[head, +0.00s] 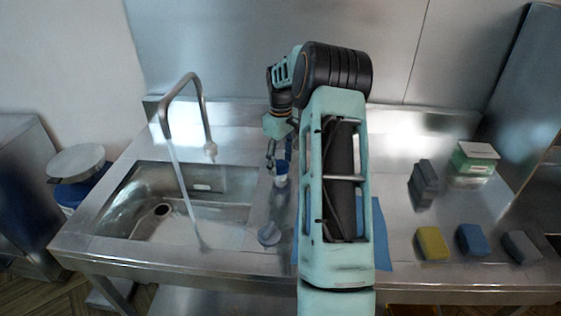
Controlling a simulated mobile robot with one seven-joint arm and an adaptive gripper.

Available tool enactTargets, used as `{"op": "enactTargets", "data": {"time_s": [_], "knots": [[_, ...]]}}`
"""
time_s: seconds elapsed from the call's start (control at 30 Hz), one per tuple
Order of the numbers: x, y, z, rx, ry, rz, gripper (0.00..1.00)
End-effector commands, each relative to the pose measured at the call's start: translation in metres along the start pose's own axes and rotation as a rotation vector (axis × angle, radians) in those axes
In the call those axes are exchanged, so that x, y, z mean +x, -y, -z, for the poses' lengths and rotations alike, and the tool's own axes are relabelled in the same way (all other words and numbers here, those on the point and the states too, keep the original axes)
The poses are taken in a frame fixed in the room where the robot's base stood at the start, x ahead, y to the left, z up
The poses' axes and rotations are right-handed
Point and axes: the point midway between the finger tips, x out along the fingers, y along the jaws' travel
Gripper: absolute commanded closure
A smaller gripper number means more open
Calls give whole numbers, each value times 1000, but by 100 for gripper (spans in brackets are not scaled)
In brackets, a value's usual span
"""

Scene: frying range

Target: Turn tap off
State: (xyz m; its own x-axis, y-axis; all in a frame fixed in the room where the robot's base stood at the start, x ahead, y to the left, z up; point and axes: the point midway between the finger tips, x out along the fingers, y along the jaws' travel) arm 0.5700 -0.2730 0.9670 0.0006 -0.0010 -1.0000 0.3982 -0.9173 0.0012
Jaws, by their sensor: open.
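The curved metal tap (187,84) rises behind the sink, and a stream of water (181,183) runs from its spout into the basin. A small pale lever or knob (211,150) shows at the base of the tap's right leg. My gripper (278,163) is open and points down over the counter to the right of the sink, clear of the tap. A small blue and white object (281,174) is directly under or between the fingers; I cannot tell whether they touch it.
The sink (222,213) has a drain at its left. Yellow (432,243), blue (471,239) and grey (521,247) sponges, a dark block (424,184) and a green-white box (474,161) stand at right.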

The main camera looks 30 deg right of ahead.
Motion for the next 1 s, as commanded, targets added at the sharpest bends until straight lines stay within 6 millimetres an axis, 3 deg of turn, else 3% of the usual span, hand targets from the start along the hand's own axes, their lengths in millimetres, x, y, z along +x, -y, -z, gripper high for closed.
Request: {"op": "enactTargets", "data": {"time_s": [0.23,0.6,1.0], "knots": [[0,0,0,0,0,0,45],[0,0,0,0,0,0,85],[0,0,1,89,0,0,85]]}}
